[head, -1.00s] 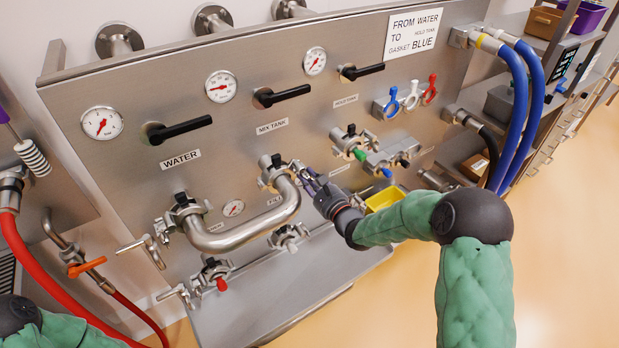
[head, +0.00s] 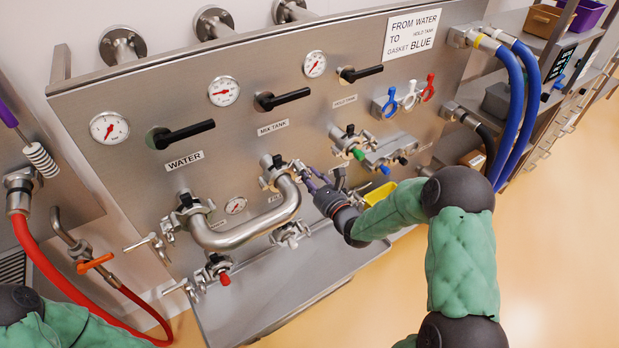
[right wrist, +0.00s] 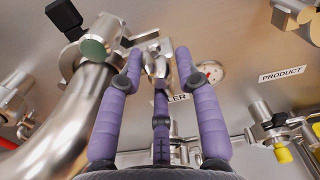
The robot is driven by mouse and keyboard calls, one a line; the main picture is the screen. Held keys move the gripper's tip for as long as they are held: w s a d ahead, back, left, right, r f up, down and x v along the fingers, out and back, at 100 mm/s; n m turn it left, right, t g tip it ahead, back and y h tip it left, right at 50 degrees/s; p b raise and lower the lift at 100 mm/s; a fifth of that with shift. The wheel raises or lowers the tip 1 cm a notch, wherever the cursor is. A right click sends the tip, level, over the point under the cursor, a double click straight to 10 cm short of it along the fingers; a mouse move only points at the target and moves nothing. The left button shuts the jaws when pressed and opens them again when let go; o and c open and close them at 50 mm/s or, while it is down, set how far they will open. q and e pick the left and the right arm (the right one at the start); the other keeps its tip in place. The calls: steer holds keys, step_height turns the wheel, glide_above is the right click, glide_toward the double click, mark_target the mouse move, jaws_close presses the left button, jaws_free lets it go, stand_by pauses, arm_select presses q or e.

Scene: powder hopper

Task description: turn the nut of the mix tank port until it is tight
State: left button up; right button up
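The mix tank port (head: 270,164) is on the steel panel below the MIX TANK label (head: 272,127). One end of a bent steel pipe (head: 245,238) meets it, and the other end meets the port under the WATER label. My right gripper (head: 308,176) is just right of the mix tank port. In the right wrist view, its purple fingers (right wrist: 160,65) straddle the small metal nut (right wrist: 153,60) of the clamp. Whether they press on it is unclear. The pipe (right wrist: 75,115) runs left of the fingers. My left gripper is outside the view.
The water port clamp (head: 187,207) is at the pipe's left end. Another port (head: 350,142) with a green part is to the right. A steel tray (head: 270,290) lies below. Blue hoses (head: 517,110) hang at the right.

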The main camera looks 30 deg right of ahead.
steer(key=shift+d, duration=0.1)
steer(key=s+p, duration=0.1)
steer(key=s, duration=0.8)
steer(key=shift+d+p, duration=0.25)
steer(key=shift+p, duration=0.1)
steer(key=shift+f, duration=0.1)
